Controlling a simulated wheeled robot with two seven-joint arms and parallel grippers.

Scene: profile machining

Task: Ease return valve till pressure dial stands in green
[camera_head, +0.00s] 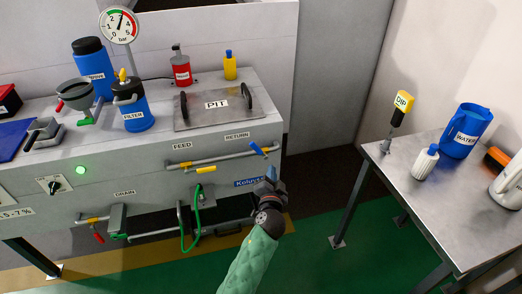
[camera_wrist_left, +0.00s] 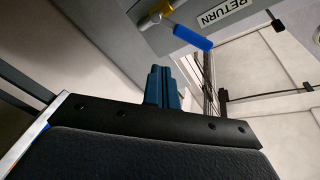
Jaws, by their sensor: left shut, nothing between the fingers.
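The return valve's blue handle (camera_head: 257,149) sits at the right end of a pipe under the RETURN label (camera_head: 237,136), slanting down to the right. In the left wrist view the blue handle (camera_wrist_left: 193,38) is at the top, with a yellow fitting at its left end. The round pressure dial (camera_head: 118,24) stands at the back left, with green and red on its rim; its needle points roughly up, its exact reading too small to tell. My left gripper (camera_head: 271,176) is shut and empty, just below and right of the handle, apart from it. Its blue fingers (camera_wrist_left: 162,88) show together in the wrist view. My right gripper is out of view.
A green hose (camera_head: 183,232) hangs below. The pit lid (camera_head: 214,107) lies on top of the machine. A metal table (camera_head: 400,172) with a blue jug (camera_head: 466,132) stands at the right.

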